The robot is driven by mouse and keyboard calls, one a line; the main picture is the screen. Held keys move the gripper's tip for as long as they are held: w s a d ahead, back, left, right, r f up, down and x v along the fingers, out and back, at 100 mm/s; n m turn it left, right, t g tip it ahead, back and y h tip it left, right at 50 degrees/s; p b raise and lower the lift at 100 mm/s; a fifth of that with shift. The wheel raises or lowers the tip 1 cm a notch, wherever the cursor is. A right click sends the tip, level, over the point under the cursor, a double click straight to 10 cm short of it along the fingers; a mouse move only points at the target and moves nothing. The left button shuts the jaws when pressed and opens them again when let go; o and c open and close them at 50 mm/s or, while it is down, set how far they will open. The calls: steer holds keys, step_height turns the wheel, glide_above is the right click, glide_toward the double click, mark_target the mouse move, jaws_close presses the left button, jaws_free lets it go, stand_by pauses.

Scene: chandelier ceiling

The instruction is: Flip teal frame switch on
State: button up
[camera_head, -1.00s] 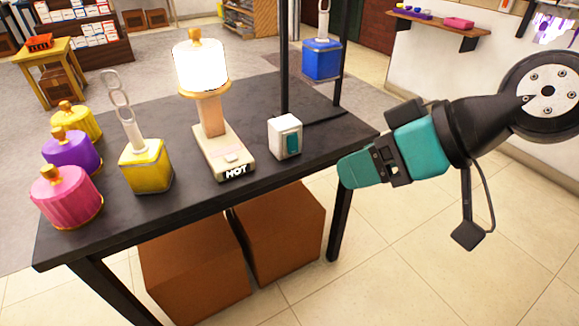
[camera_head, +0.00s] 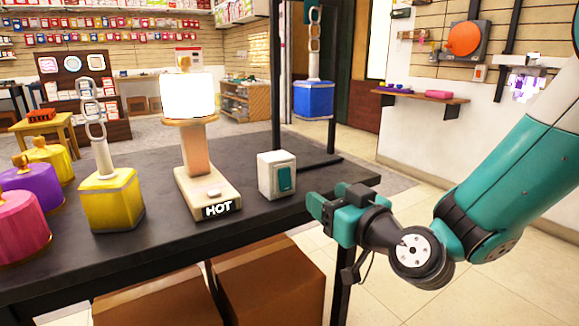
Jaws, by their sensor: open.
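The switch is a small white box with a teal rocker (camera_head: 285,178) on its front face. It stands upright on the black table (camera_head: 340,180) near the right front edge. My gripper (camera_head: 312,208) is to the right of the switch and a little lower in the picture, at the table's right front edge. Its teal fingers point left toward the switch, with a gap between them and the box. The gripper is open and holds nothing. Whether the rocker is on or off is too small to tell.
A lit lamp (camera_head: 188,97) on a base marked HOT stands left of the switch. A yellow block with a chain (camera_head: 112,203) and several coloured pots are further left. A blue block (camera_head: 314,100) hangs behind. Black posts (camera_head: 276,80) rise from the table's back.

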mark_target(285, 168)
steer(key=p+x, duration=0.8)
steer(key=x, duration=0.5)
steer(key=shift+w+a, duration=0.25)
steer(key=shift+w, duration=0.05)
steer(key=c, duration=0.9)
steer(key=f+b, duration=0.1)
steer(key=b, duration=0.3)
steer(key=shift+t+y, duration=0.3)
steer(key=b, duration=0.3)
steer(key=shift+s+d+t, duration=0.1)
steer(key=shift+t, duration=0.2)
steer(key=t+y+b, duration=0.1)
steer(key=b, duration=0.6)
steer(key=shift+s+f+b, duration=0.1)
steer(key=shift+f+b, duration=0.05)
steer(key=shift+b, duration=0.2)
steer(key=shift+s+d+t+y+b, duration=0.1)
steer(key=shift+t+y+b, duration=0.25)
steer(key=shift+b, duration=0.6)
steer(key=shift+r, duration=0.35)
